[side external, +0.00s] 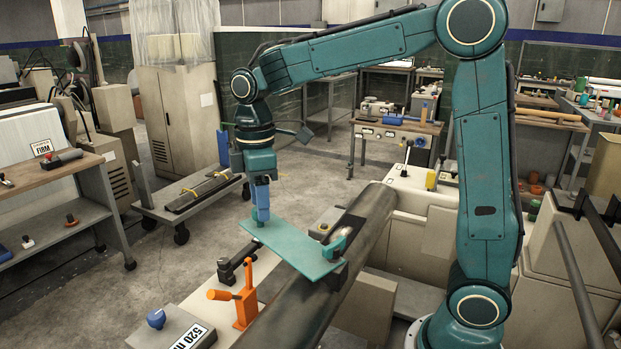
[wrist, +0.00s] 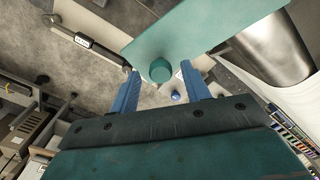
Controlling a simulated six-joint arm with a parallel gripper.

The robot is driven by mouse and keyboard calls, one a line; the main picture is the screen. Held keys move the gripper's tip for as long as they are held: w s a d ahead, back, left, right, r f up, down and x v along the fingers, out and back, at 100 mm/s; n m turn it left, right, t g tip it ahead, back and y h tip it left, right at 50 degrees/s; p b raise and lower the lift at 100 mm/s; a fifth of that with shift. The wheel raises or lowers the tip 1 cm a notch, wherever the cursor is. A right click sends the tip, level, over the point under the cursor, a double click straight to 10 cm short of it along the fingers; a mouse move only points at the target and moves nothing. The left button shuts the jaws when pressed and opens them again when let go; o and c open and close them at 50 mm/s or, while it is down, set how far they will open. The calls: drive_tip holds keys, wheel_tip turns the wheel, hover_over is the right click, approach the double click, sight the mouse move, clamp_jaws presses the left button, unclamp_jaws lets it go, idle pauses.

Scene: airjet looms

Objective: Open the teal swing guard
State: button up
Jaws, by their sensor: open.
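The teal swing guard (side external: 293,248) is a flat plate lying across the dark roller of the loom in the side view. A teal bracket (side external: 338,243) stands by its right end. In the wrist view the guard (wrist: 215,30) fills the upper middle, with a round teal knob (wrist: 160,70) at its near edge. My gripper (side external: 262,218) has blue fingers pointing down at the guard's left end. In the wrist view my gripper (wrist: 160,73) is open, one finger on each side of the knob. I cannot tell whether either finger touches it.
An orange clamp (side external: 243,297) and a black latch-like part (side external: 238,258) stand beside the guard. A box labelled 520 (side external: 180,330) with a blue knob (side external: 156,318) is at the front. The dark roller (side external: 284,307) runs beneath the guard.

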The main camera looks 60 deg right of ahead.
wheel_tip(320, 180, up, 13)
idle(0.6)
idle(0.3)
drive_tip(key=s+f+m+t, duration=0.2)
drive_tip(key=s+f+m, duration=0.2)
drive_tip(key=s, duration=0.6)
drive_tip(key=s+d+f+m+t, duration=0.1)
drive_tip(key=s+f+m+t, duration=0.2)
drive_tip(key=s, duration=0.7)
wheel_tip(320, 180, down, 4)
drive_tip(key=shift+d+f+m+t, duration=0.2)
drive_tip(key=shift+f+m+t, duration=0.1)
drive_tip(key=shift+m, duration=0.9)
